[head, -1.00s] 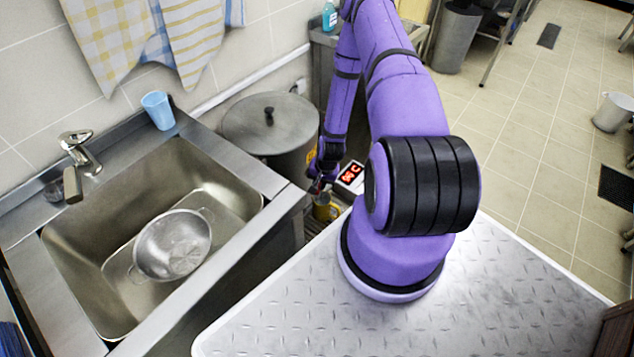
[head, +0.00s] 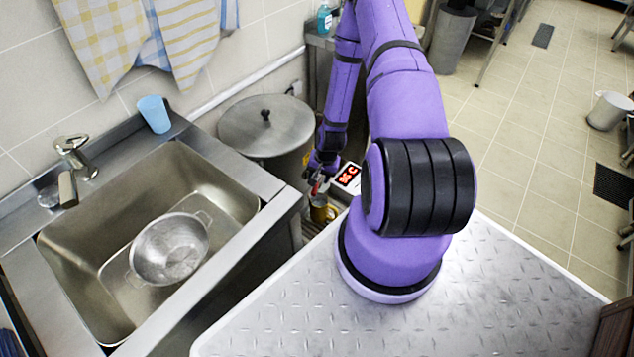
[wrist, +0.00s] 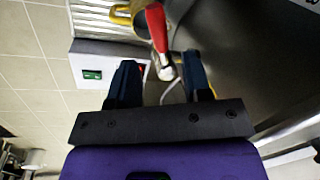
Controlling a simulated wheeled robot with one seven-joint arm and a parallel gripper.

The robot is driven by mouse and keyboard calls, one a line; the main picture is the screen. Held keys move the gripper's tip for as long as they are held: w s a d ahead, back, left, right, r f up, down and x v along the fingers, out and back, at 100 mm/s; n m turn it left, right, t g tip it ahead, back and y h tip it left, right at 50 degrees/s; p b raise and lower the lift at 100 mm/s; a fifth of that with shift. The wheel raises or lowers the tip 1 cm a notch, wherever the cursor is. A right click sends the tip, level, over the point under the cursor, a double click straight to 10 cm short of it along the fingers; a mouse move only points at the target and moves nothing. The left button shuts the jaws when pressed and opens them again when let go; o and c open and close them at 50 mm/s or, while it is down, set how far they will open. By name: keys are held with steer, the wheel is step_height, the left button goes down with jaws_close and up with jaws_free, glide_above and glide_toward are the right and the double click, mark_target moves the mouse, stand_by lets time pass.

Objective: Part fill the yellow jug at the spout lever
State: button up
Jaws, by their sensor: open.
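The yellow jug (head: 322,210) stands low beside the stockpot (head: 266,125), under the spout lever. The red spout lever (head: 316,188) shows just above the jug, below my gripper (head: 318,172). In the wrist view the red lever (wrist: 157,27) comes down from the top, and its metal base lies in the gap between the fingers of my gripper (wrist: 160,65). The fingers are apart and do not visibly touch it. Part of the yellow jug (wrist: 122,14) shows at the top edge, cut off. The jug's inside and any liquid cannot be made out.
A white box with a lit red display (head: 346,176) stands right of my gripper. The sink (head: 90,255) with a colander (head: 170,249) is at left, with a blue cup (head: 154,114) on its back corner. Tiled floor at right is mostly clear.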

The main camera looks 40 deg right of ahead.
mark_target(315, 188)
steer(key=shift+s+d+r, duration=0.1)
steer(key=shift+s+r, duration=0.05)
steer(key=shift+r, duration=0.75)
steer(key=shift+s+d+r, duration=0.1)
steer(key=shift+s+r, duration=0.05)
steer(key=shift+r, duration=0.8)
steer(key=shift+s+d+r, duration=0.1)
steer(key=shift+s+r, duration=0.05)
steer(key=shift+r, duration=0.75)
steer(key=shift+a, duration=0.1)
stand_by(1.1)
steer(key=f, duration=0.3)
steer(key=a+f, duration=0.1)
steer(key=f, duration=0.3)
steer(key=w+f, duration=0.1)
steer(key=f, duration=0.2)
steer(key=shift+w+a+f, duration=0.1)
steer(key=shift+a+f, duration=0.2)
steer(key=shift+a, duration=0.05)
steer(key=shift+c, duration=0.2)
jaws_close()
